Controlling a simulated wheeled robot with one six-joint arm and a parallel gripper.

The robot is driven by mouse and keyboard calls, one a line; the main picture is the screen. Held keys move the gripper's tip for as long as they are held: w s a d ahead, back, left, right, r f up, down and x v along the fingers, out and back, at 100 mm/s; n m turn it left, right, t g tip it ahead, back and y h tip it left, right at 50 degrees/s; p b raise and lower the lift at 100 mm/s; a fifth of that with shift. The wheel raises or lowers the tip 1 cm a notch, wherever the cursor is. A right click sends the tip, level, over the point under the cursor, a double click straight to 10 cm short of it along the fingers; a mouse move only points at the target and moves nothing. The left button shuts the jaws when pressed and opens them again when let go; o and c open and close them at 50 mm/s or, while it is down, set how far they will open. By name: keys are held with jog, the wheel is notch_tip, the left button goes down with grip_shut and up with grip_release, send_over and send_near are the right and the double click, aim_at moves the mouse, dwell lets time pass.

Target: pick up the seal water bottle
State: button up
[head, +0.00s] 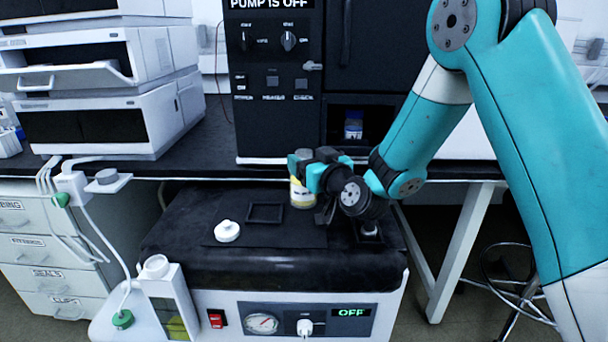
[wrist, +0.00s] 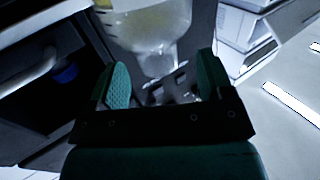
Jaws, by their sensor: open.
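A bottle (head: 301,194) with a whitish-yellow body, which I take to be the seal water bottle, shows just under and beside my gripper in the head view. In the wrist view the translucent bottle (wrist: 155,30) with yellowish contents lies at the top, its narrower end toward the space between the fingers. My gripper (head: 306,168) is above the black top of the pump unit. Its two green fingers also show spread apart in the wrist view (wrist: 162,75). Part of the bottle is hidden by the gripper; I cannot tell whether they touch.
The black-topped unit (head: 180,245) carries a white round cap (head: 227,231) and a square black frame (head: 265,212). A white container (head: 170,295) with yellow below stands at its front left. The bench (head: 205,150) with instruments overhangs behind; its leg (head: 462,250) stands right.

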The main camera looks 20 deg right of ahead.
jog(key=shift+w+a+r+p, duration=0.1)
jog(key=shift+w+r+p, duration=0.1)
jog(key=shift+w+p, duration=0.3)
jog(key=shift+w+a+r+p, duration=0.1)
jog(key=shift+w+r+p, duration=0.1)
jog(key=shift+w, duration=0.5)
jog(key=shift+w+f, duration=0.2)
jog(key=shift+w, duration=0.15)
jog(key=shift+c, duration=0.3)
grip_shut()
